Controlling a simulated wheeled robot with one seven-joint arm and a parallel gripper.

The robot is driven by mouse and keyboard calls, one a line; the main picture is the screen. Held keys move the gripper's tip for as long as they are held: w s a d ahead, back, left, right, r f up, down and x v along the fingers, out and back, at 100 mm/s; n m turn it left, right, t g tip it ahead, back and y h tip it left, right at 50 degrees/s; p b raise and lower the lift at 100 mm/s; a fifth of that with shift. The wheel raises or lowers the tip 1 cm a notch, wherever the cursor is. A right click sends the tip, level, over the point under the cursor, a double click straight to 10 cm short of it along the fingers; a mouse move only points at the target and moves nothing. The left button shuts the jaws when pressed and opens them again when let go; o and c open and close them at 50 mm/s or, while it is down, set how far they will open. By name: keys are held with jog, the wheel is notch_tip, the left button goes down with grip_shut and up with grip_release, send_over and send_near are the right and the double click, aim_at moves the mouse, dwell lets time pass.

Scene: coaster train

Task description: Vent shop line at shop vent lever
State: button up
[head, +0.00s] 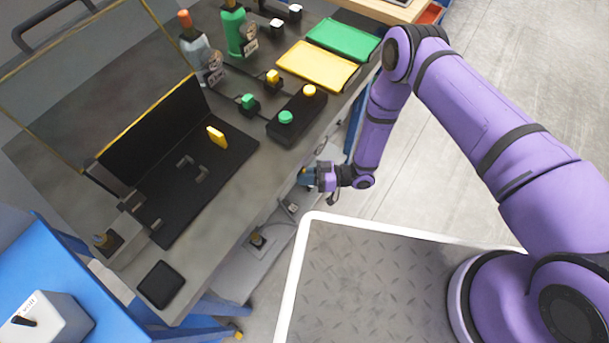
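My gripper (310,177) is low in front of the bench's front edge, at the end of my purple arm. A small blue-teal part shows at its fingertips; I cannot tell whether it is gripped or whether the fingers are open. Below the bench edge, a grey panel (240,272) carries small dark fittings, one with a yellowish top (257,240) and another (290,206) nearer my gripper. No readable label shows which fitting is the shop vent lever. A pale box with a black handle (23,321) stands at the lower left, far from my gripper.
The grey bench (225,215) holds a black fixture with a yellow tab (217,137), a button box (297,115), yellow (318,65) and green (345,39) trays, and bottles (234,28). A white-rimmed metal deck (375,285) lies before the bench. Open floor (530,60) is at right.

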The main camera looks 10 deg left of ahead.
grip_shut()
jog(key=shift+m, duration=0.3)
jog(key=shift+s+a+r+m+y, duration=0.1)
jog(key=shift+s+m+y, duration=0.1)
jog(key=shift+m+y, duration=0.5)
jog(key=shift+s+a+r+m+y, duration=0.15)
jog(key=shift+m+y, duration=0.3)
jog(key=shift+m, duration=0.5)
jog(key=shift+s+d+r+m+y, duration=0.1)
jog(key=shift+s+m+y, duration=0.15)
jog(key=shift+m+y, duration=0.45)
jog(key=shift+a+m, duration=0.1)
jog(key=shift+m, duration=0.25)
jog(key=o, duration=0.7)
grip_release()
jog(key=shift+c, duration=0.2)
